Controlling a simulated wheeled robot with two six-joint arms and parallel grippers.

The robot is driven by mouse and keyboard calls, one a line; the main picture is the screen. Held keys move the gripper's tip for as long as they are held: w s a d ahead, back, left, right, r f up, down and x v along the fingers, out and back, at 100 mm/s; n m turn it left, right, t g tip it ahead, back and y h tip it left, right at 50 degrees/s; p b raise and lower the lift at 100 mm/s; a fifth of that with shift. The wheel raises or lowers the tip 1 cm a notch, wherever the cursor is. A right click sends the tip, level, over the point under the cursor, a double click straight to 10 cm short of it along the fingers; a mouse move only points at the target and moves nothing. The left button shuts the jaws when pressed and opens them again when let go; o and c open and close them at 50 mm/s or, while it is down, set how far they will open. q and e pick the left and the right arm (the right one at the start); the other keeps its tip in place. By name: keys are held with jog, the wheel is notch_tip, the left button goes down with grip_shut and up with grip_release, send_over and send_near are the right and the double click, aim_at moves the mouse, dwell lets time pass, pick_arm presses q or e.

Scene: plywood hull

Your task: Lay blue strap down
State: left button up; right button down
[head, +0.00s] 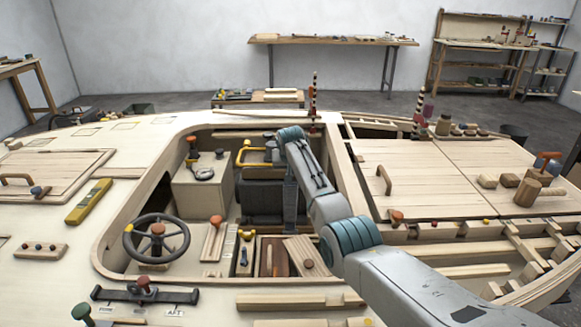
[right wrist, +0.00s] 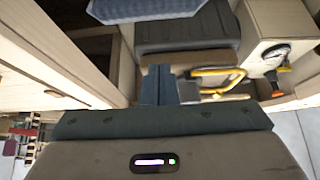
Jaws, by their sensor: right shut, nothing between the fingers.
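My right gripper (right wrist: 158,78) is shut and empty in the right wrist view, its two blue-grey fingers side by side. Beyond its tips is the dark grey seat (right wrist: 185,30). A blue-grey textured slab (right wrist: 145,9) shows at the top edge; I cannot tell whether it is the blue strap. No strap is clearly recognisable in either view. In the head view my right arm reaches down into the open cockpit over the dark seat (head: 260,200), and its fingertips cannot be made out. My left gripper is not in view.
A yellow bent rail (right wrist: 222,80) lies right of my fingers. A pale box with a round gauge (head: 203,174) stands left of the seat. A steering wheel (head: 156,238) stands at the cockpit's front left. Pale wooden cockpit walls close in around my right arm.

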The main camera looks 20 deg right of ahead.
aim_at(290, 205)
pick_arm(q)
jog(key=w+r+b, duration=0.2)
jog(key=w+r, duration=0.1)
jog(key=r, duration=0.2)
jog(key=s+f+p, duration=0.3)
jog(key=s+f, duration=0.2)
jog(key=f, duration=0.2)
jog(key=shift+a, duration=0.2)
pick_arm(e)
jog(key=shift+s+a+f, duration=0.1)
jog(key=shift+s+f, duration=0.25)
jog(key=shift+f, duration=0.3)
jog(key=shift+s+a+f, duration=0.1)
jog(key=shift+s+f, duration=0.2)
jog(key=shift+f, duration=0.35)
jog(key=shift+s+a+f, duration=0.1)
jog(key=shift+s+f, duration=0.25)
jog(key=shift+f, duration=0.3)
